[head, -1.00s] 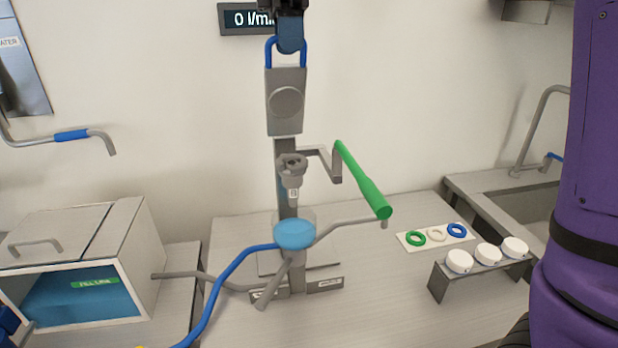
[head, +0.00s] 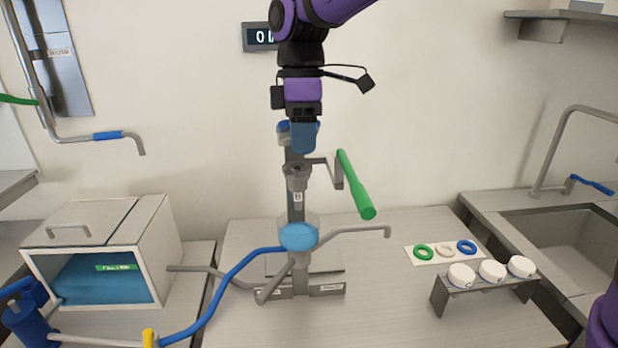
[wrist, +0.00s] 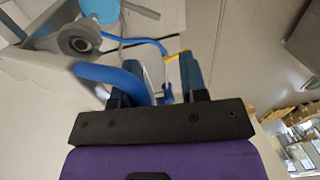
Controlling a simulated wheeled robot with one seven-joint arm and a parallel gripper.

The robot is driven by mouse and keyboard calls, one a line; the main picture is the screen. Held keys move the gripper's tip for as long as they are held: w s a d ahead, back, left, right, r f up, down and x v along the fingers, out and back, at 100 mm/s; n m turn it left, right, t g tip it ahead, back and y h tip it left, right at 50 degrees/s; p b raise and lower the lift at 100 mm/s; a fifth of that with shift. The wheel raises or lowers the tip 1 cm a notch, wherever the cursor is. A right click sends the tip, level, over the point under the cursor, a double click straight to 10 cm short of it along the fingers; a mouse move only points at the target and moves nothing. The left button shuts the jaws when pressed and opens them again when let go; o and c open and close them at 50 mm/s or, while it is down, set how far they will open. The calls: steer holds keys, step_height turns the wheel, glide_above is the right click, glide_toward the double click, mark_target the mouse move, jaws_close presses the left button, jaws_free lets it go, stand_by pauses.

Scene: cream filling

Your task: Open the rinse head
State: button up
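The rinse stand (head: 296,215) stands at mid-counter, with a grey nozzle (head: 297,178), a green-gripped lever (head: 355,185) and a light blue round part (head: 298,236). My gripper (head: 303,150) points down at the top of its column. A blue loop handle (wrist: 100,72) shows in the wrist view, crossing the base of the left finger. The fingers (wrist: 168,85) stand apart, and I see nothing clamped between them. In the head view only a bit of blue (head: 283,127) shows beside my gripper. The grey head plate is mostly hidden there. A grey ring (wrist: 78,40) lies beyond the loop.
Left is an open-fronted box (head: 105,255) with a blue inside. Right are colored rings on a card (head: 437,262), white caps on a rack (head: 478,288) and a sink (head: 560,240). A blue hose (head: 230,285) runs across the front left of the stand.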

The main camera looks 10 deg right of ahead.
step_height(320, 180, down, 6)
steer(key=s+t, duration=0.1)
steer(key=t, duration=0.2)
steer(key=shift+s+f+t, duration=0.25)
steer(key=shift+s+t, duration=0.05)
steer(key=shift+s, duration=0.1)
